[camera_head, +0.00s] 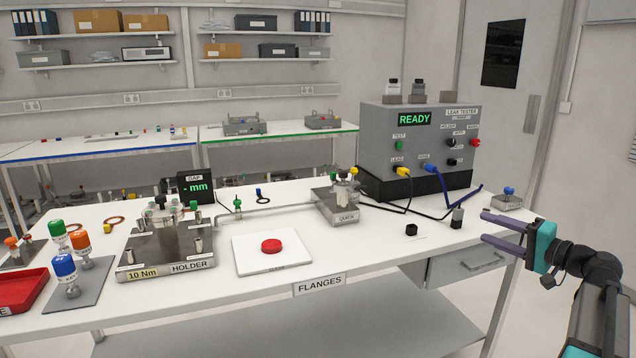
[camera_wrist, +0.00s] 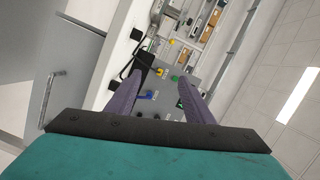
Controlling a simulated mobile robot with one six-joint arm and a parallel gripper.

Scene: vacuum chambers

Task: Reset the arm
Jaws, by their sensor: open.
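My gripper (camera_head: 488,229) has two purple fingers held apart with nothing between them. In the head view it is at the right, above the right end of the white table, with the arm reaching in from the lower right. The wrist view shows the same open fingers (camera_wrist: 158,97) pointing towards the grey leak tester (camera_wrist: 165,106), with empty space between the tips. The leak tester also stands at the back right of the table in the head view (camera_head: 375,140), its screen reading READY.
The white table (camera_head: 400,262) holds a metal holder block (camera_head: 166,250), a white pad with a red disc (camera_head: 271,246), a quick fixture (camera_head: 338,205), colour-topped tools (camera_head: 65,270) and a red tray (camera_head: 22,291). A small blue-topped block (camera_head: 508,198) lies close to my gripper. A drawer (camera_head: 468,264) is below.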

